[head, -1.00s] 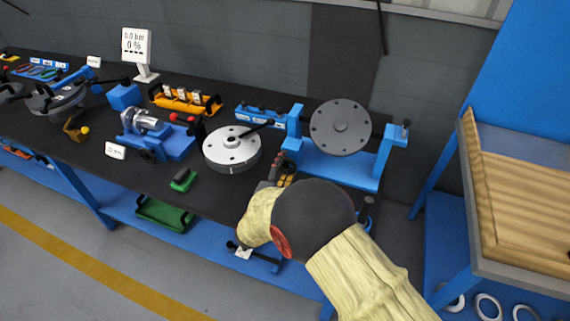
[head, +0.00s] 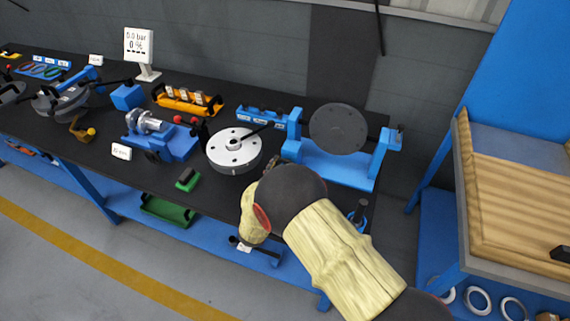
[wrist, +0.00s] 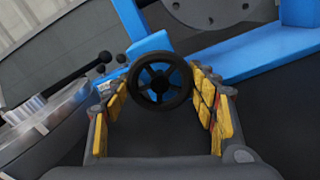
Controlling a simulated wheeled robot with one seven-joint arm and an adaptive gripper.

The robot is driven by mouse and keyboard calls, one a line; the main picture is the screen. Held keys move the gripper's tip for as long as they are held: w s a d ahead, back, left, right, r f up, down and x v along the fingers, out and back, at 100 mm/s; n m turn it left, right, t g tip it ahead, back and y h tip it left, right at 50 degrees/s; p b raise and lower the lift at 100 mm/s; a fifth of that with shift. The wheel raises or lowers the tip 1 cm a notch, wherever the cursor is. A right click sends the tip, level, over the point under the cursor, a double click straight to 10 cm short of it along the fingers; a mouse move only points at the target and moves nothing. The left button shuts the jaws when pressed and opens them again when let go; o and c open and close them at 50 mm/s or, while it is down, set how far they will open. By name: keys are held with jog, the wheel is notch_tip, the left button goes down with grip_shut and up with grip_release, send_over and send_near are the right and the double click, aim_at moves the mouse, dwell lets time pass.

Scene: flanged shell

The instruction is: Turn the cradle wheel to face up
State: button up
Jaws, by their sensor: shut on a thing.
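The cradle wheel is a small black spoked handwheel (wrist: 160,82) on the side of the blue cradle (wrist: 148,44). In the wrist view my gripper (wrist: 158,88) has its yellow-padded fingers on either side of the wheel, shut on it. In the head view the wheel and most of my fingers are hidden behind my wrist. The cradle (head: 330,168) carries a round grey disc (head: 338,128) with its broad face toward the camera, standing steeply rather than lying flat. The disc's lower edge also shows in the wrist view (wrist: 212,12), with bolt holes.
A light flanged part with a black lever (head: 233,150) sits left of the cradle. A blue fixture (head: 165,140), orange tray (head: 187,100) and green block (head: 188,180) stand further left. A wooden-topped blue table (head: 520,190) is at the right.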

jog(key=n+p, duration=0.3)
jog(key=n, duration=0.2)
jog(key=shift+s+n+p, duration=0.1)
jog(key=shift+n+p, duration=0.2)
jog(key=n+p, duration=0.2)
jog(key=n, duration=0.2)
jog(key=shift+p, duration=0.35)
jog(key=n+p, duration=0.2)
jog(key=n, duration=0.3)
jog(key=shift+d, duration=0.1)
jog(key=shift+n+p, duration=1.15)
jog(key=shift+n, duration=0.85)
jog(key=o, duration=0.9)
